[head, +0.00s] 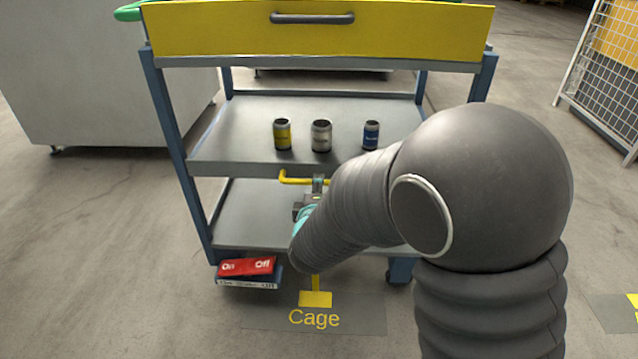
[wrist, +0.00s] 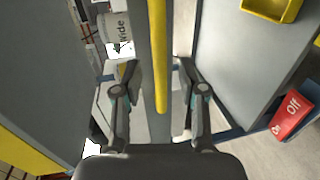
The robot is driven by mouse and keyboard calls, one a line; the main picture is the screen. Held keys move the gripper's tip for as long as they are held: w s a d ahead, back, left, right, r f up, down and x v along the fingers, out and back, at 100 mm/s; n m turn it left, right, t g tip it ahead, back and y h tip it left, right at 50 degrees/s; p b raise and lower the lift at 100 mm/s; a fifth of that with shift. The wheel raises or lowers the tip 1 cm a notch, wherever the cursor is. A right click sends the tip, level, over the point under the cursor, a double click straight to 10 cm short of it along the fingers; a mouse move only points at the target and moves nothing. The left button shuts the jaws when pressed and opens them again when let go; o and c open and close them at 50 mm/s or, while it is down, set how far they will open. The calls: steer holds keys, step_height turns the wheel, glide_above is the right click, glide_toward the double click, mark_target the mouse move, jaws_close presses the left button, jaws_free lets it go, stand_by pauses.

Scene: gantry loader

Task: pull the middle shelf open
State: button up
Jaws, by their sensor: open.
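The middle shelf (head: 235,135) of the blue-framed cart is a grey tray carrying three cans. Its yellow bar handle (head: 297,179) is at the shelf's front edge. In the wrist view the handle (wrist: 160,60) runs up the picture between my fingers. My gripper (head: 318,186) is at the handle, partly hidden behind my arm in the head view. In the wrist view my gripper (wrist: 160,68) is open, with a finger on each side of the bar and visible gaps. The handle's right part is hidden in the head view.
A yellow drawer (head: 320,32) is above, and a lower shelf (head: 250,215) below. A red On/Off switch box (head: 247,267) is at the lower left. A yellow bin (wrist: 272,8) shows at the wrist view's top right. Floor in front is open, with a "Cage" marking (head: 314,318).

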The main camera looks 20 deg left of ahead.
steer(key=shift+x, duration=2.1)
jaws_close()
